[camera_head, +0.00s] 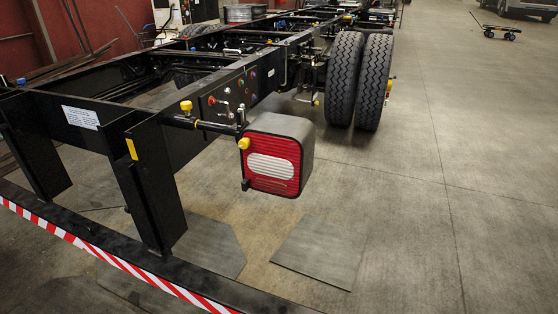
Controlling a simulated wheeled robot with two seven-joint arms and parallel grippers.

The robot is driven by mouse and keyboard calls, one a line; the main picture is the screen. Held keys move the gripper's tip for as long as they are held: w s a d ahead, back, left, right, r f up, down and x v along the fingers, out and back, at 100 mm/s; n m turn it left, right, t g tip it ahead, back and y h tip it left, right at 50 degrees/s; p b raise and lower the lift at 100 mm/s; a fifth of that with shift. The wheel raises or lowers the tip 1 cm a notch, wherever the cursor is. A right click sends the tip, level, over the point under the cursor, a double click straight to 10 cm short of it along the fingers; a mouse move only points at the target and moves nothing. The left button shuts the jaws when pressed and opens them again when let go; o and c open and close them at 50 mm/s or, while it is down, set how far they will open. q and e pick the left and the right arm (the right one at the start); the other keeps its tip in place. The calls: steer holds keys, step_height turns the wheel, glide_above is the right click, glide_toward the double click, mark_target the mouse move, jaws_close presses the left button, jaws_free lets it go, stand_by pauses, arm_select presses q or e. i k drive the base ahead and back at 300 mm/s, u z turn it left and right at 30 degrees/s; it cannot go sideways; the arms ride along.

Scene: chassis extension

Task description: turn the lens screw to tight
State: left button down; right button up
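A tail lamp (272,166) with a grey housing and a red lens with a white middle band is mounted at the rear corner of the black truck chassis (165,150). A yellow knob (243,143) sits at the lens's upper left edge, and a small black part (245,185) at its lower left edge. I cannot tell which of these, if either, is the lens screw, or how tight it is. Neither of my grippers shows in the head view.
A yellow-capped fitting (186,106) and a panel with coloured buttons (231,92) are left of the lamp. A striped bumper bar (110,262) crosses the lower left. Twin tyres (358,80) stand behind.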

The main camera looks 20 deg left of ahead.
mark_target(244, 143)
steer(key=u, duration=0.5)
steer(key=k, duration=1.2)
steer(key=u, duration=1.45)
steer(key=i, duration=1.7)
steer(key=z, duration=0.95)
